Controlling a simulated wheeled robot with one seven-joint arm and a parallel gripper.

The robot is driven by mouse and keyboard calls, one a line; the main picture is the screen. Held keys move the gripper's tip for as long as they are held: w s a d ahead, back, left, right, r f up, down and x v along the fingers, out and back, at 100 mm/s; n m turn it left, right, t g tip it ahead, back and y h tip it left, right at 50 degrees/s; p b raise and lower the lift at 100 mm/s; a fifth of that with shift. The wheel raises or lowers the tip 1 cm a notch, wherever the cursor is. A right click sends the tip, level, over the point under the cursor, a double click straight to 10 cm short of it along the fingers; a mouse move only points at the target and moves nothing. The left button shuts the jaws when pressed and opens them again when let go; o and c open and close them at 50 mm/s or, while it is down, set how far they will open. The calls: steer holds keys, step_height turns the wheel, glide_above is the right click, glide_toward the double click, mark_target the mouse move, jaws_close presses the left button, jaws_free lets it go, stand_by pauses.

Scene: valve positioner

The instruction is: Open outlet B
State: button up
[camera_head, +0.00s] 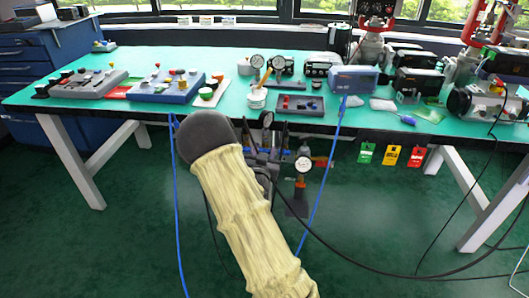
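My arm, in a cream sleeve with a dark rounded joint, rises across the middle of the head view.
A green-topped table (140,62) holds a left control box (90,82), a blue-grey control box (166,85) and a blue instrument (353,79). Green, yellow and red tags (391,155) hang at its front. A blue hose (322,190) and a black cable (385,275) cross the space before it.

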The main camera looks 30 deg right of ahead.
steer(key=shift+o, duration=0.2)
steer(key=p+v, duration=1)
steer(key=v, duration=0.7)
steer(key=shift+a, duration=0.2)
steer(key=shift+s, duration=0.15)
